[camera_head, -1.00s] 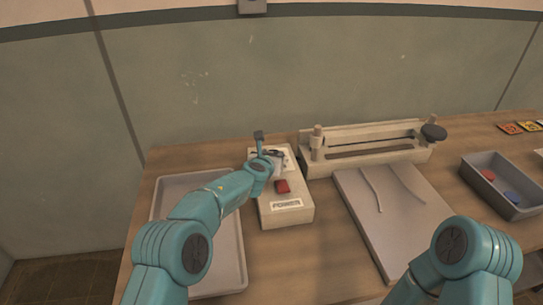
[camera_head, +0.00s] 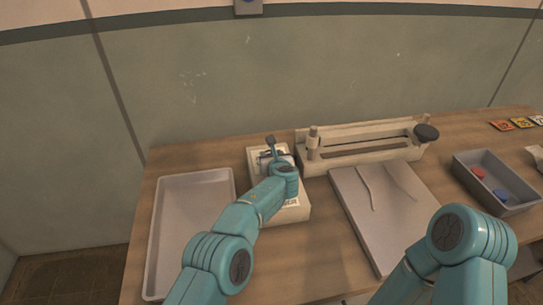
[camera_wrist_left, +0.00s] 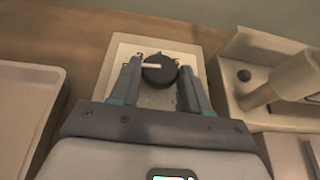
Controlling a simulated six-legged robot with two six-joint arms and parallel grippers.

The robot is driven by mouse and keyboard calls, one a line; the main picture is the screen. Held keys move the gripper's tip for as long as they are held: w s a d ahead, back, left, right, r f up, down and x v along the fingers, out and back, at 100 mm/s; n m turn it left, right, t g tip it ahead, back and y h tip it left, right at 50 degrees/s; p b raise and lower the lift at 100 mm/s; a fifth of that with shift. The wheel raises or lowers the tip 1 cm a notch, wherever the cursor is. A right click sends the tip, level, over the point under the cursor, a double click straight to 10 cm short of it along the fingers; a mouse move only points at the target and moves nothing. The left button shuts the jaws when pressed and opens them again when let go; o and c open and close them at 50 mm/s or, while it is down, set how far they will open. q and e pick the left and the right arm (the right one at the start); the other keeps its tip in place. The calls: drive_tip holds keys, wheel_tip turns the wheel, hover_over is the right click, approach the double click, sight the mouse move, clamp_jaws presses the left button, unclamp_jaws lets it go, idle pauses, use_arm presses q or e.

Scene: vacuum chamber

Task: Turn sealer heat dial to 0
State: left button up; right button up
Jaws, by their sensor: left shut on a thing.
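The heat dial (camera_wrist_left: 158,69) is a round black knob with a white pointer line, seen in the left wrist view. The line points left, nearly level. The dial sits on the pale panel of the control box (camera_wrist_left: 122,51), which also shows in the head view (camera_head: 298,215). My left gripper (camera_wrist_left: 160,75) has one finger on each side of the dial and is shut on it. In the head view my left gripper (camera_head: 272,152) is over the back of the box, and my wrist hides the dial and most of the panel. My right gripper is out of view.
A bar sealer (camera_head: 365,160) with a black knob stands right of the box. An empty grey tray (camera_head: 190,235) lies left. A flat pale board (camera_head: 390,220) lies front right. A grey bin (camera_head: 499,204) holds red and blue pieces. Coloured cards (camera_head: 521,123) lie far right.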

use_arm(q)
drive_tip(key=o, duration=1)
drive_tip(key=shift+s, duration=0.1)
drive_tip(key=shift+s+d+r+b, duration=0.15)
drive_tip(key=shift+s+r+b, duration=0.1)
drive_tip(key=shift+s+b, duration=0.25)
drive_tip(key=b+v, duration=0.4)
drive_tip(key=v, duration=1)
drive_tip(key=shift+s+r, duration=0.2)
drive_tip(key=shift+s, duration=0.3)
